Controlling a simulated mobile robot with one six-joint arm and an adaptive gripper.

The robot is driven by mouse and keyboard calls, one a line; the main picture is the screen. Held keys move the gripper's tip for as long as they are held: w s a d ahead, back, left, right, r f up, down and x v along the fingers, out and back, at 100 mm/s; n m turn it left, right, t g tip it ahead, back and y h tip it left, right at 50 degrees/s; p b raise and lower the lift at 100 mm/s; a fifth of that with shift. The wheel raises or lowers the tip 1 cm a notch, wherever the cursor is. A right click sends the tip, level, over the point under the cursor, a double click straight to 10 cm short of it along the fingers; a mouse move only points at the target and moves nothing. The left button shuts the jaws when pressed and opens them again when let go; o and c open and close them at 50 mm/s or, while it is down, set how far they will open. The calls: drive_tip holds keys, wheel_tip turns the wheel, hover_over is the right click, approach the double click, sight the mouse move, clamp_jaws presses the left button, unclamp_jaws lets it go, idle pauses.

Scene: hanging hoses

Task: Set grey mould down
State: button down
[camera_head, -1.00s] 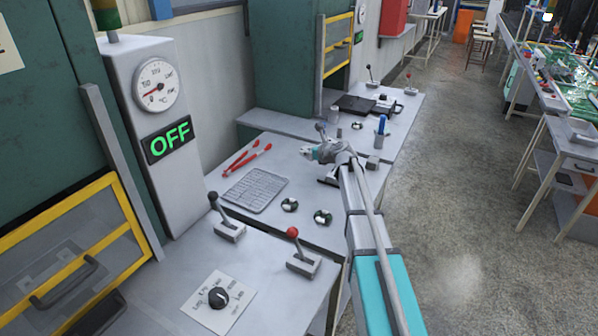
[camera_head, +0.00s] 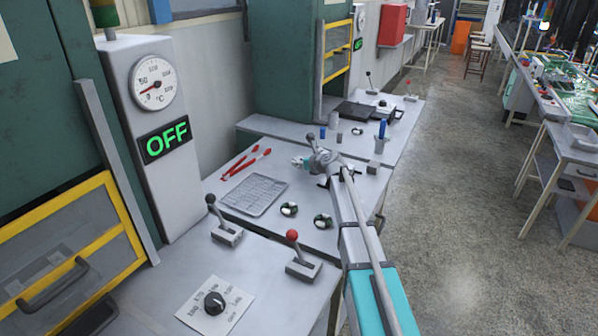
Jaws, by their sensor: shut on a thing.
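My gripper (camera_head: 300,162) is over the middle bench, at the far end of my arm, with its fingers pointing left. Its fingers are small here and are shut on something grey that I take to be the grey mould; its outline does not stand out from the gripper. I cannot tell whether it touches the bench top (camera_head: 228,187). Part of the bench behind and under the gripper is hidden by my wrist and arm.
A grey wire rack (camera_head: 254,195) and red tongs (camera_head: 246,162) lie left of my gripper. Two round dark-and-white pieces (camera_head: 289,209) (camera_head: 323,221) lie nearer. A grey block (camera_head: 372,168) and a cup with blue handles (camera_head: 381,138) stand to the right. Levers (camera_head: 226,230) stand in front.

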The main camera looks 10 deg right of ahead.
sight(299, 176)
drive_tip(key=shift+w+a+f+b, duration=0.15)
drive_tip(key=shift+a+f+b, duration=0.15)
drive_tip(key=shift+f, duration=0.15)
drive_tip(key=shift+d+f+b, duration=0.1)
drive_tip(key=shift+f+b, duration=1.25)
drive_tip(key=shift+f, duration=0.05)
drive_tip(key=shift+c, duration=1.4)
unclamp_jaws()
drive_tip(key=shift+r, duration=0.1)
drive_tip(key=shift+s+d+r+p, duration=0.25)
drive_tip(key=shift+s+p, duration=0.1)
drive_tip(key=shift+s, duration=0.25)
drive_tip(key=p+v, duration=0.4)
drive_tip(key=v, duration=0.6)
drive_tip(key=shift+s+d+r, duration=0.1)
drive_tip(key=shift+s+d, duration=0.15)
